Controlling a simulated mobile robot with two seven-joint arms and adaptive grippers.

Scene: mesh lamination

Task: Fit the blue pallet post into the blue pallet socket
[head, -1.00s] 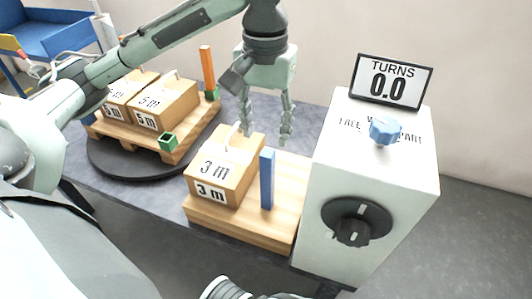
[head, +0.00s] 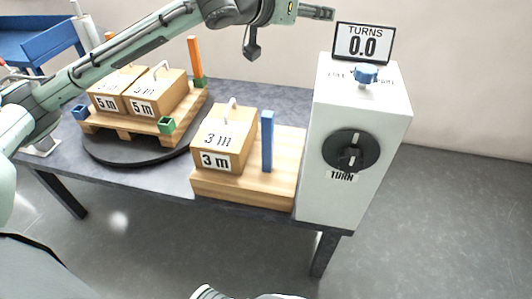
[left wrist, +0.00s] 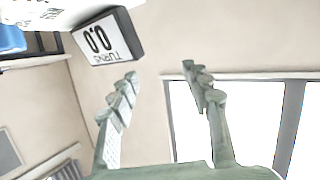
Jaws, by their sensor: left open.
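The blue post (head: 267,142) stands upright on a light wooden board, beside the box marked 3 m (head: 222,140). The blue socket (head: 80,112) is a small square cup at the left corner of the wooden pallet (head: 122,130), on a dark round turntable. My left gripper (head: 322,12) is high at the top of the head view, left of the TURNS sign and well above the blue post, pointing right. In the left wrist view its two fingers (left wrist: 160,72) are spread apart with nothing between them. My right gripper does not show.
A green socket (head: 167,125) and an orange post (head: 195,60) are at other pallet corners. Two 5 m boxes (head: 157,94) sit on the pallet.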

